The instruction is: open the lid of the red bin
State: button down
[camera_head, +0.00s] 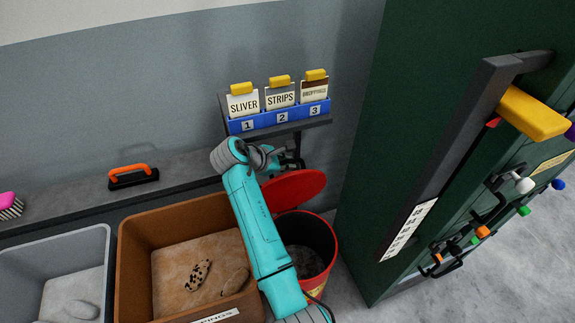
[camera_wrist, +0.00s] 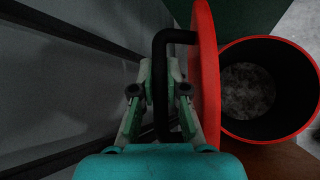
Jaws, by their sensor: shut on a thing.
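The red bin (camera_head: 333,246) stands between the brown crate and the green cabinet. Its red lid (camera_head: 300,188) is raised and tilted up at the bin's back left, so the dark inside with grey fluff shows. In the wrist view the lid (camera_wrist: 206,75) stands nearly edge-on beside the open bin (camera_wrist: 312,58). A black handle (camera_wrist: 160,60) sticks out from the lid's outer face. My gripper (camera_wrist: 160,90) is shut on this handle. In the head view my gripper (camera_head: 285,160) is behind the lid, partly hidden by my teal arm.
An orange-handled brush (camera_head: 133,177) lies on the ledge behind. A card rack (camera_head: 280,118) hangs above the lid. The green cabinet (camera_head: 375,150) with protruding handles closes off the right.

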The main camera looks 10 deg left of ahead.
jog(key=shift+w, duration=0.15)
jog(key=c, duration=1.4)
grip_release()
jog(key=shift+c, duration=0.2)
jog(key=shift+a, duration=0.1)
